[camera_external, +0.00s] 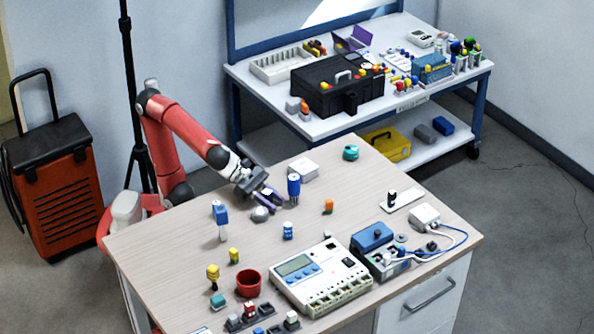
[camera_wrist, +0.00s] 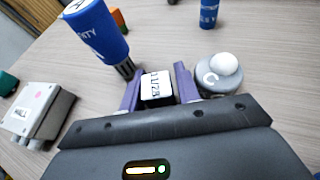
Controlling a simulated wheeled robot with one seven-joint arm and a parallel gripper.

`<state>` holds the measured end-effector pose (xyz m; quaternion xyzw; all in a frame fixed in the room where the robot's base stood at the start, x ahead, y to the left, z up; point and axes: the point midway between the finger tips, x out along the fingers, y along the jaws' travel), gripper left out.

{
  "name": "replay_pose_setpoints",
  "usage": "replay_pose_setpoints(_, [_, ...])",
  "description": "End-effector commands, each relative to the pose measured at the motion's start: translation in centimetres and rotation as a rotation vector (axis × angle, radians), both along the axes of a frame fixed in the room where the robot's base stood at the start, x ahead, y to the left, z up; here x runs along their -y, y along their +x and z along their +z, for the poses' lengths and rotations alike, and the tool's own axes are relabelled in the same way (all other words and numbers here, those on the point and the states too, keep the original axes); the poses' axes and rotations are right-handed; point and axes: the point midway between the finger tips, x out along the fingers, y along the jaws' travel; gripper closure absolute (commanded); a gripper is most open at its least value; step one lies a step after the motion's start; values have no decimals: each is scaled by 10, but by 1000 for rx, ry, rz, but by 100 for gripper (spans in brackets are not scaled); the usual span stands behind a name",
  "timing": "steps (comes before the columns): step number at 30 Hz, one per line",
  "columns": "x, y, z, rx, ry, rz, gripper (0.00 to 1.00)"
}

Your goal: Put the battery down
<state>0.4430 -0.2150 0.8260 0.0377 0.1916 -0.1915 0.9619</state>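In the wrist view, my gripper (camera_wrist: 160,82) has its two purple fingers closed on the sides of a small black block with a white printed top, which looks like the battery (camera_wrist: 158,84). Its lower part is hidden. In the external view, my gripper (camera_external: 268,197) is low over the back left part of the table (camera_external: 370,205). The battery is too small to make out clearly there. I cannot tell whether it touches the table.
A blue-topped tool (camera_wrist: 98,32) stands close by my left finger. A grey round piece with a white knob (camera_wrist: 222,72) is close by my right finger. A white box (camera_wrist: 35,110) lies farther left. A white meter (camera_external: 320,278) stands nearer the table's front. Bare wood lies beyond my fingers.

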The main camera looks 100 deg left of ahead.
Motion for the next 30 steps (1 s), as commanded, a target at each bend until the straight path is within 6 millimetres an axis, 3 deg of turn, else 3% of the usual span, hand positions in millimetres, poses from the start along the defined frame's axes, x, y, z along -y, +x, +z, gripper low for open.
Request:
replay_pose_setpoints(3, [0, -1, 8, 1, 0, 0, 68])
replay_pose_setpoints(12, [-13, -32, 21, 2, 0, -1, 65])
replay_pose_setpoints(30, [-17, -40, 21, -21, -66, 36, 65])
